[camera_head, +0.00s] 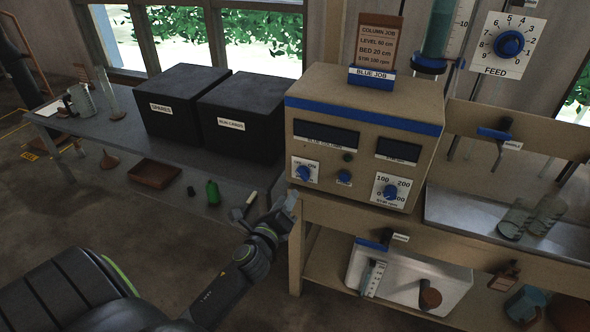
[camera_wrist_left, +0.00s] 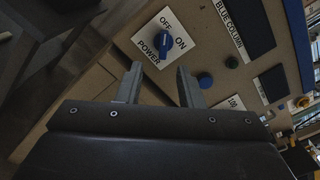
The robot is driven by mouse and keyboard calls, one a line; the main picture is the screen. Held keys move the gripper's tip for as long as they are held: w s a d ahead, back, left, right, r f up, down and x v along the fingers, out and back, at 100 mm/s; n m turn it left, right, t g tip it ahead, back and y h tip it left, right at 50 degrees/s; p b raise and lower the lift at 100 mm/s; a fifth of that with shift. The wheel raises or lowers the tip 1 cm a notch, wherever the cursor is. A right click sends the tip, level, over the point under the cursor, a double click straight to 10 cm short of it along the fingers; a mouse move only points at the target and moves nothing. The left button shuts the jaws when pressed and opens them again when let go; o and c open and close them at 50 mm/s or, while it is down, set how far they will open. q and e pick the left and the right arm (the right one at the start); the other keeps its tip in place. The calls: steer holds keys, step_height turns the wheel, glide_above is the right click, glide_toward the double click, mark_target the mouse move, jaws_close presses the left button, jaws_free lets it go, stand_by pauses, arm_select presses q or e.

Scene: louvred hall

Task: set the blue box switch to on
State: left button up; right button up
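The blue box (camera_head: 360,130) is a beige instrument case with a blue stripe, standing on a beige bench. Its power switch (camera_head: 304,172) is a blue knob on a white plate at the lower left of the front. The switch (camera_wrist_left: 164,42) shows close in the left wrist view, with OFF and ON printed beside it; I cannot tell for sure which its handle points at. My left gripper (camera_head: 265,207) is open and empty, below and left of the switch. In the wrist view its fingers (camera_wrist_left: 159,84) are apart, short of the switch and not touching it. My right gripper is out of view.
A stirrer knob (camera_head: 390,190) and small blue knob (camera_head: 344,177) sit right of the switch. A sign (camera_head: 377,45) stands on top. Two black boxes (camera_head: 245,112) and a green bottle (camera_head: 213,192) stand on the grey table at left. A shelf (camera_head: 325,262) runs below the box.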

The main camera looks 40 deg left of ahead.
mark_target(301, 177)
arm_select(q)
steer(key=shift+d+b+x, duration=0.15)
steer(key=shift+b+x, duration=0.25)
steer(key=shift+x, duration=2.05)
steer(key=shift+d+b+x, duration=0.15)
steer(key=shift+b+x, duration=0.25)
steer(key=shift+x, duration=2.05)
steer(key=shift+w+r, duration=0.1)
jaws_close()
